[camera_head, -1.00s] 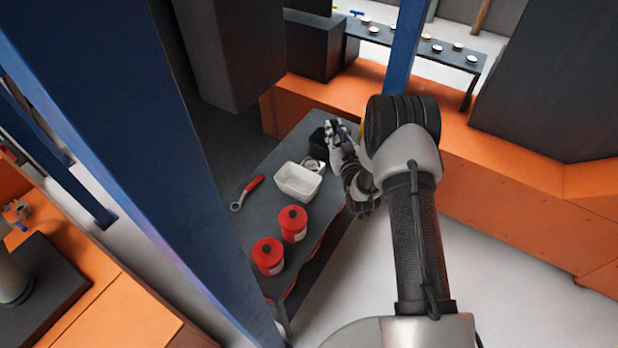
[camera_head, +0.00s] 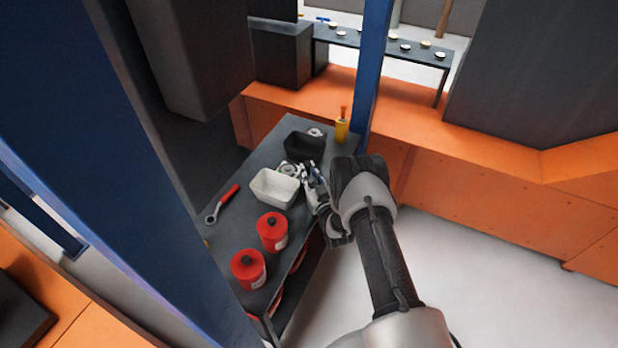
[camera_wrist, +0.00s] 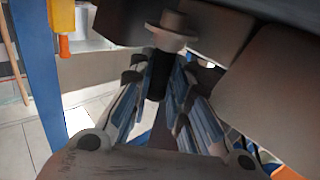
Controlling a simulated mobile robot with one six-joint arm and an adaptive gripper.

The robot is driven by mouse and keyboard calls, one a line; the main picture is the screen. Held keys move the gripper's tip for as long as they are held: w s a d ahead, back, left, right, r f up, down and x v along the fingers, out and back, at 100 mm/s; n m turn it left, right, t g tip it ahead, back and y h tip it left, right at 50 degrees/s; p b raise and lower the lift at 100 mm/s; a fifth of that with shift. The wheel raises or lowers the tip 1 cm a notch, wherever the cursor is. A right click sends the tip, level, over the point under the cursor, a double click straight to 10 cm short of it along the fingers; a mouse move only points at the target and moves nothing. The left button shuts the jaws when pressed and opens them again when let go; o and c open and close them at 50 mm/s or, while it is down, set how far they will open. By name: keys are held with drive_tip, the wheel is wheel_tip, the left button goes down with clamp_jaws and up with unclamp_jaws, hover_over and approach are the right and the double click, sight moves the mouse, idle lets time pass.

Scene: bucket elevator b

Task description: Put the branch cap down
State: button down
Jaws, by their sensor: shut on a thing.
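The branch cap appears to be the pale grey flanged piece (camera_wrist: 172,38) at the fingertips in the wrist view, with a dark stem below its disc. My gripper (camera_wrist: 159,75) is shut on that piece, with its blue-grey fingers on both sides. In the head view my gripper (camera_head: 307,174) is at the right edge of the dark cart top (camera_head: 230,218), beside the white tray (camera_head: 272,190). The held piece is too small and covered to make out there. I cannot tell whether it touches the cart.
A black bin (camera_head: 304,147) and a round metal part (camera_head: 289,169) are close to my gripper. A yellow bottle (camera_head: 342,129) stands at the back corner. Two red canisters (camera_head: 272,232) and a red-handled wrench (camera_head: 222,203) occupy the front and left. A blue post (camera_head: 371,70) rises behind.

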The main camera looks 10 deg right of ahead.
drive_tip(key=shift+f, duration=0.5)
drive_tip(key=shift+f, duration=0.15)
drive_tip(key=c, duration=1.8)
unclamp_jaws()
